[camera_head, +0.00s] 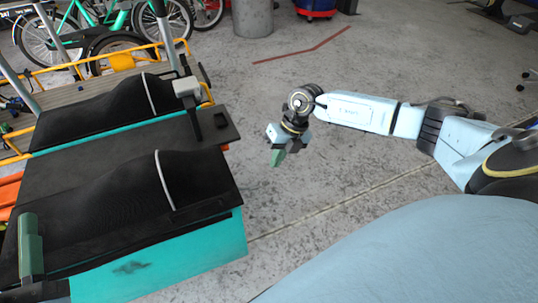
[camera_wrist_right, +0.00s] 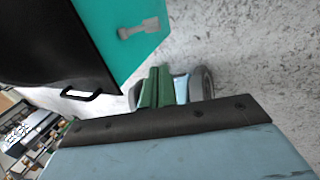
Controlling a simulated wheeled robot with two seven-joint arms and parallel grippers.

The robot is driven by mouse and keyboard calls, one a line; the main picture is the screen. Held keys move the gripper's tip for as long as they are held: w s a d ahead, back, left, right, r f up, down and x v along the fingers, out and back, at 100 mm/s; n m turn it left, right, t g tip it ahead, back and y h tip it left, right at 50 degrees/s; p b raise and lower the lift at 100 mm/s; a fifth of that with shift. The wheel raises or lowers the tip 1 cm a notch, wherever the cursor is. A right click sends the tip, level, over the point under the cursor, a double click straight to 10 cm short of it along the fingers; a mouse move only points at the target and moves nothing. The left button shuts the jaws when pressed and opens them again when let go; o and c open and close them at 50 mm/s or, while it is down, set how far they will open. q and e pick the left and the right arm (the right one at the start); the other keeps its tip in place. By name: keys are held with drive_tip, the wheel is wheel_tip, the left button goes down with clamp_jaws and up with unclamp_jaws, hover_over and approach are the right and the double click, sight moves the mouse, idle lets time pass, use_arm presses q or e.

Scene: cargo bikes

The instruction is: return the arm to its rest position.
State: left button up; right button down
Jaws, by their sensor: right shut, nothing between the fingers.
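My right arm (camera_head: 360,112) reaches in from the right in the head view, bent down at the wrist. My right gripper (camera_head: 277,158) hangs over the bare floor, to the right of the teal and black cargo box, apart from it. Its green fingers are together with nothing between them. In the right wrist view the shut green fingers (camera_wrist_right: 156,88) show at the middle.
The cargo box (camera_head: 180,262) has a teal side and black covers with white bands. Bikes (camera_head: 100,35) are parked behind. A grey post (camera_head: 252,18) stands at the back. The floor around my right gripper is clear.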

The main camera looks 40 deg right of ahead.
drive_tip(key=shift+p+v, duration=0.35)
drive_tip(key=shift+v, duration=1.35)
drive_tip(key=shift+d, duration=0.1)
